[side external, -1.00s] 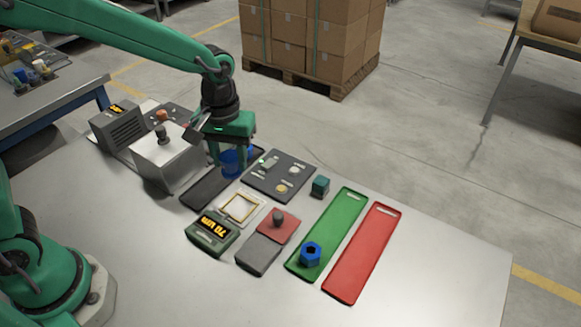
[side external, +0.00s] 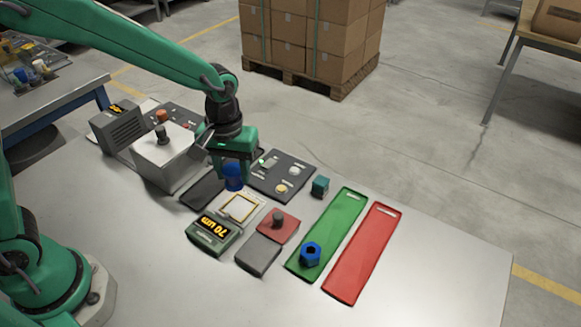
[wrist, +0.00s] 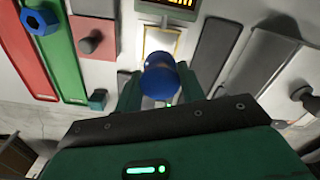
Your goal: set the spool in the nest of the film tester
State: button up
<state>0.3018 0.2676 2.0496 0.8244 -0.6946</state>
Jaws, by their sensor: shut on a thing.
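My gripper (side external: 234,168) is shut on a blue spool (side external: 232,181) and holds it beside the film tester's nest. The spool also shows between the fingers in the wrist view (wrist: 160,83). The film tester (side external: 211,234) is a green box with a lit orange display. Its nest (side external: 240,207) is a pale plate with a gold-coloured square frame. In the wrist view the nest (wrist: 178,42) lies just beyond the spool, which partly covers it. The exact height of the spool above the plate is hard to tell.
A dark tray (side external: 199,194) and a dark panel (side external: 265,186) flank the spool. A red and grey block with a knob (side external: 278,217) stands right of the nest. A green tray (side external: 337,222) holds a blue hexagonal piece (side external: 311,254); a red tray (side external: 365,250) is beside it.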

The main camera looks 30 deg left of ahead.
jog(key=shift+f, duration=0.1)
jog(key=shift+f, duration=3)
jog(key=shift+f, duration=0.9)
dwell(0.6)
jog(key=o, duration=1.6)
jog(key=shift+r, duration=0.2)
jog(key=shift+r, duration=3.3)
jog(key=shift+r, duration=0.15)
